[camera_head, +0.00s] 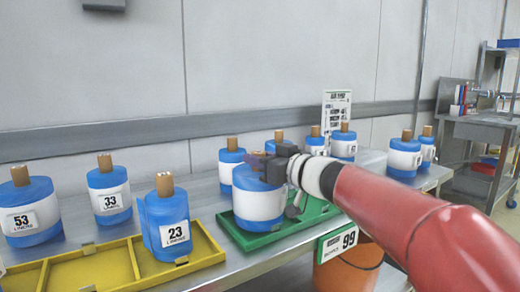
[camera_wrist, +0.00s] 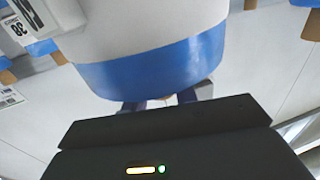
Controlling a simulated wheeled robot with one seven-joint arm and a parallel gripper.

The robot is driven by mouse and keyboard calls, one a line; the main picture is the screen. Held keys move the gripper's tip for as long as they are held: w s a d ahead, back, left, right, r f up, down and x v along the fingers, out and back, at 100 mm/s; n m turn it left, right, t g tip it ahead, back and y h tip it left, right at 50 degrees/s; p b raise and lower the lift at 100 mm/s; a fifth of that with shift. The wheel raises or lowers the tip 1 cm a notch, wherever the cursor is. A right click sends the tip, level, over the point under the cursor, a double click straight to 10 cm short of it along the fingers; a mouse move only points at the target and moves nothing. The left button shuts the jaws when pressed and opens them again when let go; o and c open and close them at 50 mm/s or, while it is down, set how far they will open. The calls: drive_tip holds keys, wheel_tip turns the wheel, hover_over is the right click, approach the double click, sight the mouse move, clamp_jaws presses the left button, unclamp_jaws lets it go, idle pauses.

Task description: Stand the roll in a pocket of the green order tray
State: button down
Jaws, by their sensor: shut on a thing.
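The roll (camera_head: 259,204), white with blue ends, is upright, and my gripper (camera_head: 272,168) is shut on it near its top. In the wrist view the roll (camera_wrist: 150,65) fills the upper middle, close to the jaws; the fingertips are mostly hidden. The green order tray (camera_head: 237,237) lies on the bench below the roll. The roll's lower end is at or just above the tray's near left pocket; I cannot tell if it touches the floor. The rest of the tray lies partly behind the roll and my arm.
A yellow tray (camera_head: 93,273) is at the left, with roll 23 (camera_head: 166,221) upright at it. Rolls 53 (camera_head: 31,210) and 33 (camera_head: 109,193) stand behind. Another roll (camera_head: 231,160) stands close behind the held one. More rolls stand farther right. An orange bin (camera_head: 345,272) is below the front edge.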

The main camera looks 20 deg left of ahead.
drive_tip(key=shift+f, duration=0.15)
drive_tip(key=shift+f, duration=0.2)
drive_tip(key=c, duration=1.1)
unclamp_jaws()
drive_tip(key=shift+f, duration=0.15)
drive_tip(key=shift+s+d, duration=0.15)
drive_tip(key=shift+d, duration=0.15)
drive_tip(key=v, duration=1.1)
drive_tip(key=shift+d, duration=0.2)
